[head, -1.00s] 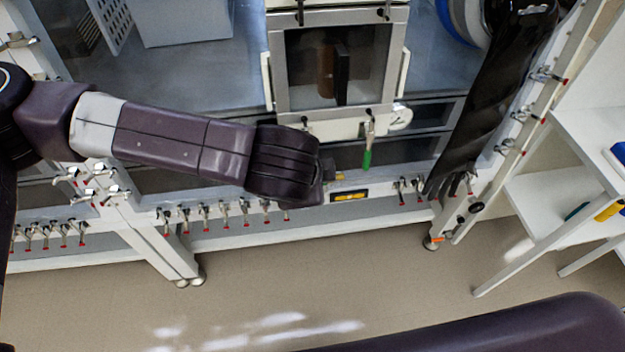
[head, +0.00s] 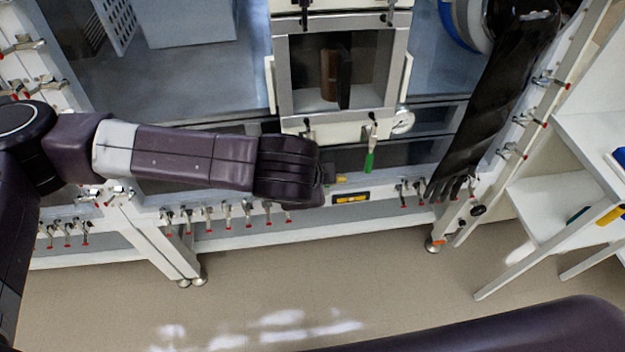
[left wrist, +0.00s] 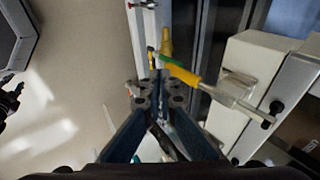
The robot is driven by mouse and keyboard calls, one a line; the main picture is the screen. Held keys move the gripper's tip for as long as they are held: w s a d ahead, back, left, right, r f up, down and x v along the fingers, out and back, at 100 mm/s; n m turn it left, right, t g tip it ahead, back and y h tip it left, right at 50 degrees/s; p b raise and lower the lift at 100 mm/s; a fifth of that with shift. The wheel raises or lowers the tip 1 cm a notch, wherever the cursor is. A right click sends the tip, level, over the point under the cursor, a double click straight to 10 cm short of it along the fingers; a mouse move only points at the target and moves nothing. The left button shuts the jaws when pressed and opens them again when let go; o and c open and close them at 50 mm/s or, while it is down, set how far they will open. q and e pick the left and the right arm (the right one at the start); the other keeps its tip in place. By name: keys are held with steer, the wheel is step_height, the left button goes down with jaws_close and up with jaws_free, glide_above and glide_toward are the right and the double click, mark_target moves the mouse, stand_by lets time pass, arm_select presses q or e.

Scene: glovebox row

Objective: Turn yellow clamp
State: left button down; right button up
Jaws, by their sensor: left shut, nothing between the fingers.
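A small yellow piece (head: 341,179) shows on the frame rail just right of my left wrist in the head view. In the left wrist view a yellow piece (left wrist: 166,43) stands on the white rail beyond my fingers. A lever with a metal rod and a yellow and green handle (left wrist: 186,75) lies just past the fingertips; in the head view its green handle (head: 369,160) hangs below the chamber door. I cannot tell which is the clamp meant. My left gripper (left wrist: 155,88) is shut and empty, close to the handle; contact is unclear. My right gripper is not in view.
The chamber door (head: 345,75) is above my left wrist. Several red-tipped toggle clamps (head: 227,213) line the lower rail. A black glove (head: 480,115) hangs at the right, beside a white shelf (head: 555,210). The floor in front is clear.

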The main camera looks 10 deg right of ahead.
arm_select(q)
steer(key=v, duration=1.2)
steer(key=shift+d, duration=0.1)
